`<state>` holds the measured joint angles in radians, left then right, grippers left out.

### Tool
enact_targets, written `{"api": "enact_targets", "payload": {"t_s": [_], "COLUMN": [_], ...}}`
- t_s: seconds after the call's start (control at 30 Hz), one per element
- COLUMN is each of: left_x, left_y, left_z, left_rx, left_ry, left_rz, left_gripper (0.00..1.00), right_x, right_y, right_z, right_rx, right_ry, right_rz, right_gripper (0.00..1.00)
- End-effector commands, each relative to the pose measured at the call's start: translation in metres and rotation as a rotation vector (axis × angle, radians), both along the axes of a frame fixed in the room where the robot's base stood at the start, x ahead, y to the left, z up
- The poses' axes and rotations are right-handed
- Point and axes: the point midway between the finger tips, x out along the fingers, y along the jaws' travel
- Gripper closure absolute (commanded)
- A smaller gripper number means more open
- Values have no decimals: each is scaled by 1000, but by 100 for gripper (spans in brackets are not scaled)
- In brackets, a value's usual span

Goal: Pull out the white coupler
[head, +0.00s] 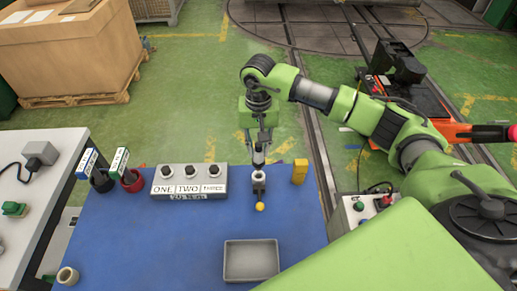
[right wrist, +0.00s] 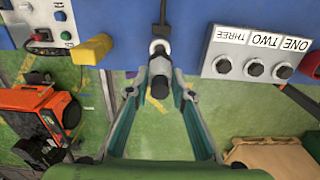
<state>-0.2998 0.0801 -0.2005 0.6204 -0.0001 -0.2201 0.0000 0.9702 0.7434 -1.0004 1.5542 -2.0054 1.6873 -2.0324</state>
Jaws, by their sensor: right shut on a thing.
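The white coupler (right wrist: 159,66) is a short pale cylinder with a dark end, seen in the right wrist view between my right gripper's fingers (right wrist: 160,77). In the head view my right gripper (head: 259,148) hangs over the back edge of the blue table, shut on the coupler (head: 258,159). The coupler lines up with a pale ringed socket (head: 258,176) on the table. I cannot tell whether the two are still joined. A yellow ball knob (head: 260,206) is in front of the socket. My left gripper is not in view.
A button box (head: 188,183) labelled ONE, TWO, THREE stands left of the socket, and a yellow block (head: 300,171) close on its right. A grey tray (head: 251,261) lies in front. Two tagged holders (head: 131,180) are farther left. Open green floor lies behind the table.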

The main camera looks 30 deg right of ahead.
Motion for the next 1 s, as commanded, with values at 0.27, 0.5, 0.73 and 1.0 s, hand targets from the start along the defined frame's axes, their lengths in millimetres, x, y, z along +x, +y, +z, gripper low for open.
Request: {"api": "enact_targets", "payload": {"t_s": [0.27, 0.5, 0.73, 1.0], "left_x": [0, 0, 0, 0], "left_y": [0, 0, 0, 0], "left_z": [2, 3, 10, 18], "left_rx": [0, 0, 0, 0], "left_ry": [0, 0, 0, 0], "left_rz": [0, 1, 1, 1], "left_gripper": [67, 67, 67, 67], "right_x": [0, 0, 0, 0], "right_y": [0, 0, -1, 0], "right_z": [8, 9, 24, 45], "right_rx": [1, 0, -1, 0], "right_ry": [0, -1, -2, -1], "right_rz": [0, 0, 0, 0], "right_gripper": [100, 100, 100, 100]}}
